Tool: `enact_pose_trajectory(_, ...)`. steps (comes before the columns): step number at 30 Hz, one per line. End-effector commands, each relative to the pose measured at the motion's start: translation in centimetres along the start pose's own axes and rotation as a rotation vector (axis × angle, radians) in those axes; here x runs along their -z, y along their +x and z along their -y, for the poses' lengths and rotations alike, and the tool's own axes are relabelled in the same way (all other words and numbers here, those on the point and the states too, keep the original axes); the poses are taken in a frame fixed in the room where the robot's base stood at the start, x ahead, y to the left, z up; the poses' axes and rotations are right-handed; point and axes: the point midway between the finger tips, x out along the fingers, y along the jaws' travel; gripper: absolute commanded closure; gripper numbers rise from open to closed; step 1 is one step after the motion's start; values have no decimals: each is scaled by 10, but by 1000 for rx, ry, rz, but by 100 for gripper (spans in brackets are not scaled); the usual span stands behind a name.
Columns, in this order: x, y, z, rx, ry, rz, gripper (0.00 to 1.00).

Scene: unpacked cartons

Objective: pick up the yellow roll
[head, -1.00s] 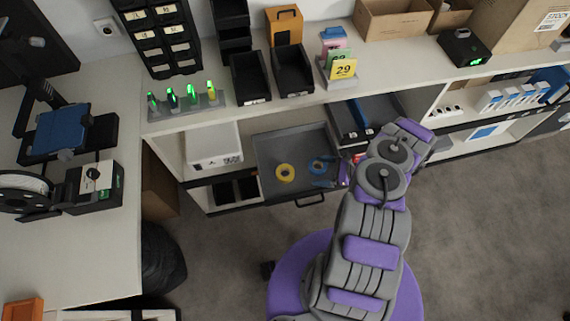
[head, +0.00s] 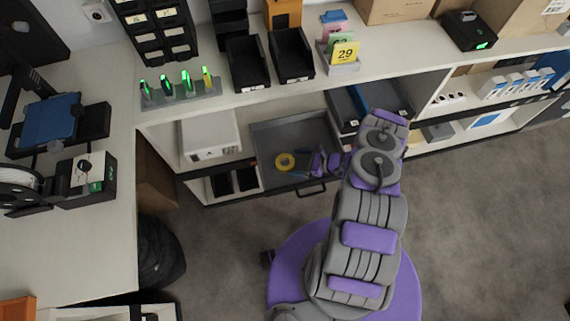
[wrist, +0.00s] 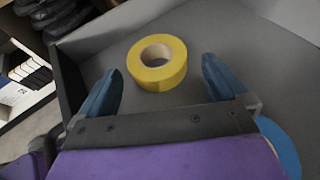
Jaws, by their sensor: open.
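The yellow roll (head: 285,161) lies flat in the open grey drawer (head: 288,133), left of my gripper (head: 303,162) in the head view. In the wrist view the yellow roll (wrist: 157,63) lies ahead of the gripper (wrist: 163,82), about midway between its two blue fingers, which stand apart with nothing between them touching. A blue roll (wrist: 280,148) shows partly at the lower right of the wrist view; in the head view my gripper mostly hides it.
The drawer's walls surround the roll, with a dark side wall (wrist: 68,82) left of my gripper in the wrist view. The shelf top (head: 290,98) overhangs behind the drawer. A white box (head: 210,135) stands left of it.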

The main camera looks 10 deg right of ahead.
Motion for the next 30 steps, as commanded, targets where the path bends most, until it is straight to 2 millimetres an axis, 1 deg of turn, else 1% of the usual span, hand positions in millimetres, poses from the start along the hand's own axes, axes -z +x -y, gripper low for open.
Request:
enact_pose_trajectory(5, 1, 11, -1, 0, 0, 0, 0)
enact_pose_trajectory(9, 1, 33, -5, -2, 3, -1, 0)
enact_pose_trajectory(13, 0, 48, -5, -1, 2, -2, 0)
enact_pose_trajectory(17, -2, 54, -4, 0, 1, -1, 0)
enact_pose_trajectory(23, -2, 54, -4, 1, 1, -1, 0)
enact_pose_trajectory(30, -2, 54, -4, 1, 1, -1, 23)
